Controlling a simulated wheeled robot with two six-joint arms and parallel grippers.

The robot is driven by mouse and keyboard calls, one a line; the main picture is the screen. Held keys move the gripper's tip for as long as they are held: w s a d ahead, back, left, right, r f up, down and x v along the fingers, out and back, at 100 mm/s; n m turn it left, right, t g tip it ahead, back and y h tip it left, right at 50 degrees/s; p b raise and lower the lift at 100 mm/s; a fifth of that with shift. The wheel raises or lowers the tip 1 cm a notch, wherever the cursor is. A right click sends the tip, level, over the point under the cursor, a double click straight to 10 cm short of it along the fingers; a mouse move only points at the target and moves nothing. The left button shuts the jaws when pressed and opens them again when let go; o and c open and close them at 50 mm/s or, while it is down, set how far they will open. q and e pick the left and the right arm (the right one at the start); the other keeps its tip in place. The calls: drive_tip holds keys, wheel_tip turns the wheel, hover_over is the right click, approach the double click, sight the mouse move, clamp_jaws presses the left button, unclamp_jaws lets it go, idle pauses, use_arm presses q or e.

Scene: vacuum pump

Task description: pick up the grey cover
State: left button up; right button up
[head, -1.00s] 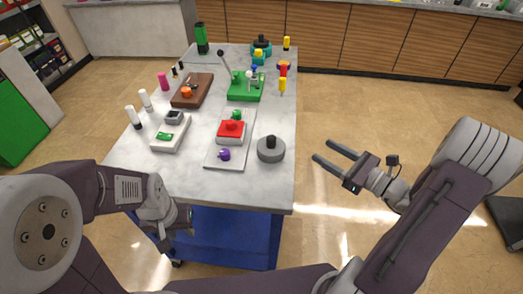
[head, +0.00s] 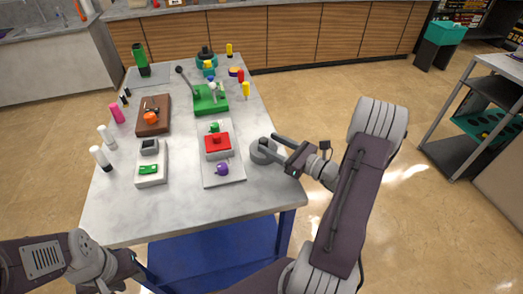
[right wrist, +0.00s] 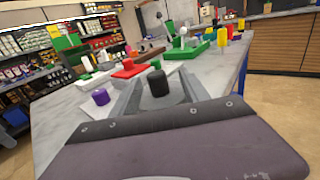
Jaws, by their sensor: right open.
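The grey cover (head: 261,157) is a round grey disc with a dark knob on top. It lies flat near the right edge of the table in the head view. In the right wrist view its dark knob (right wrist: 157,83) stands upright between the fingers. My right gripper (head: 275,146) is open at the cover, with its fingers on either side of the knob; I cannot tell whether they touch it. My left arm shows at the lower left of the head view, and the state of its gripper (head: 132,268) is not clear.
A light plate (head: 224,178) with a red block (head: 217,146) and a purple knob (head: 222,169) lies just left of the cover. A white device (head: 151,168) and a brown board (head: 154,114) are further left. The table's front part is clear.

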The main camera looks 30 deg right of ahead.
sight(257, 144)
drive_tip(key=shift+w+a, duration=0.4)
drive_tip(key=shift+a, duration=0.1)
drive_tip(key=x, duration=0.5)
drive_tip(key=shift+f, duration=0.25)
drive_tip(key=shift+s, duration=0.15)
drive_tip(key=c, duration=0.3)
clamp_jaws()
